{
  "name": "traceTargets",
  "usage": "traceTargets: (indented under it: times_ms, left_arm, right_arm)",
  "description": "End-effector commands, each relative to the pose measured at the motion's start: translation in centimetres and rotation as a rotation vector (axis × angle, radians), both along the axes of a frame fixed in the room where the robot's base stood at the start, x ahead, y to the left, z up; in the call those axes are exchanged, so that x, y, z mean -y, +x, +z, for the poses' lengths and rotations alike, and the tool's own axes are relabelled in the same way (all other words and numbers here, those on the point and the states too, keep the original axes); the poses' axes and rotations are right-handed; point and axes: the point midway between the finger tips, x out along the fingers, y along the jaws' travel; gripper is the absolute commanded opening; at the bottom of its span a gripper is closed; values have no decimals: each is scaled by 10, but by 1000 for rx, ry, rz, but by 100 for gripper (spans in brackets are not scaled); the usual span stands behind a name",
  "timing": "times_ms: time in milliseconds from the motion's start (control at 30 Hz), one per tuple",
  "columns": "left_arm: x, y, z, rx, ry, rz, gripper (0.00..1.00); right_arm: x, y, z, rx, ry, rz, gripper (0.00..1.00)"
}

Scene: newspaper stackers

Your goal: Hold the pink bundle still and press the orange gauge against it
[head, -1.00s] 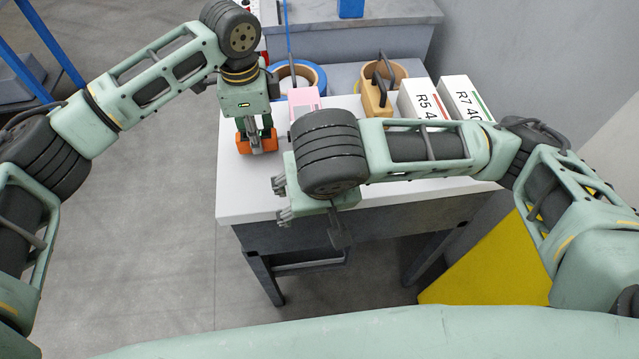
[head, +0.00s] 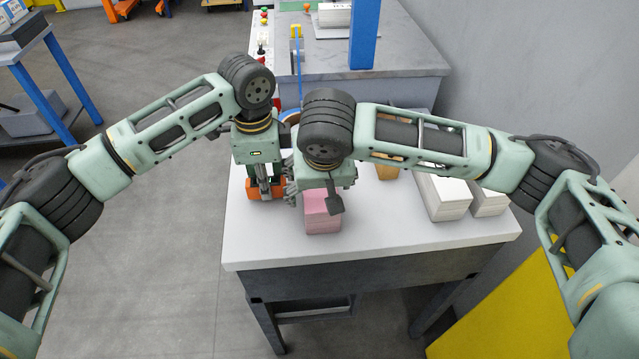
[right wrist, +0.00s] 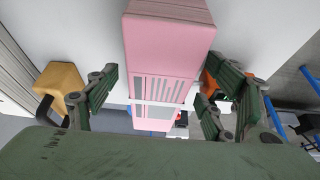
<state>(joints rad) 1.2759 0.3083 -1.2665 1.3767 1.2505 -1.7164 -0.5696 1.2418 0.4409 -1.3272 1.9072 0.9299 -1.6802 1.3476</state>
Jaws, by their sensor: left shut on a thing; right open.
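The pink bundle (head: 322,218) stands on the white table in the head view, its upper part hidden by my right wrist. In the right wrist view the pink bundle (right wrist: 168,45) carries a pale band and lies between the spread fingers of my right gripper (right wrist: 158,85), with light gaps at both sides. My left gripper (head: 264,178) points down and is shut on the orange gauge (head: 278,186), just left of the bundle. The gauge (right wrist: 210,84) shows partly behind the right-hand fingers in the right wrist view. I cannot tell whether the gauge touches the bundle.
Two white paper stacks (head: 445,198) stand to the right on the table (head: 380,245). A tan block (head: 387,172) is half hidden behind my right arm; it also shows in the right wrist view (right wrist: 60,78). The table's front is clear.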

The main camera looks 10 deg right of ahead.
Motion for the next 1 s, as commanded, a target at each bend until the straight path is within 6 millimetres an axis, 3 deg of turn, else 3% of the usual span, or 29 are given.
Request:
traceTargets:
  times_ms: [367, 1000]
  left_arm:
    - [0, 0, 0, 1, -1, 0, 0]
    - [0, 0, 0, 1, 0, 0, 0]
  right_arm:
    - [0, 2, -6, -1, -1, -1, 75]
    - [1, 1, -6, -1, -1, -2, 19]
